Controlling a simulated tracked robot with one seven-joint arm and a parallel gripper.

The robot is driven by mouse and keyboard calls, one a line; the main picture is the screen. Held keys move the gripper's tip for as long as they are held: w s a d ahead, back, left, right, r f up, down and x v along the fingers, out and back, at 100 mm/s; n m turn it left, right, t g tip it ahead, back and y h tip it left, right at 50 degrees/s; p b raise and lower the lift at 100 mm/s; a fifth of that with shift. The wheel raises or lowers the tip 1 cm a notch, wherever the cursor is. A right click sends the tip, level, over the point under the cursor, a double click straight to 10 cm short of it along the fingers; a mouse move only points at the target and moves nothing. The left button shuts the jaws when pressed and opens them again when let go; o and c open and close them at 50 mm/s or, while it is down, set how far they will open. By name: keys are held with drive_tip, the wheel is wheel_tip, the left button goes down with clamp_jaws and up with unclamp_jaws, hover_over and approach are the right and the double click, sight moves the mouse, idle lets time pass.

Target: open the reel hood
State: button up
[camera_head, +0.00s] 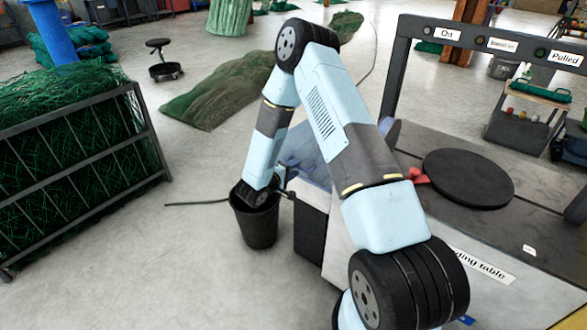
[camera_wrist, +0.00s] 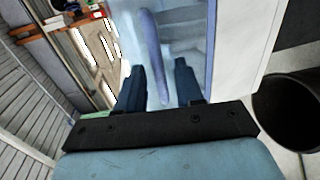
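A pale blue, see-through cover that looks like the reel hood (camera_head: 312,160) shows partly behind my arm in the head view, at the left end of the table unit. In the wrist view the hood (camera_wrist: 195,40) fills the upper middle, with a blue-violet bar (camera_wrist: 152,50) running along it. My gripper (camera_wrist: 160,80) has its two dark fingers apart. The bar's lower end appears between or just beyond them; contact cannot be told. In the head view my gripper (camera_head: 282,180) is small and partly hidden, near the hood's left side. How far the hood stands open is unclear.
A black bucket (camera_head: 257,222) stands on the floor below my gripper. A grey table (camera_head: 530,215) with a round black disc (camera_head: 468,178) and a dark frame (camera_head: 398,70) is at right. A net-filled cage (camera_head: 90,150) stands left. The floor between is mostly clear.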

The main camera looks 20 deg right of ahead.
drive_tip(key=shift+x, duration=1.4)
clamp_jaws()
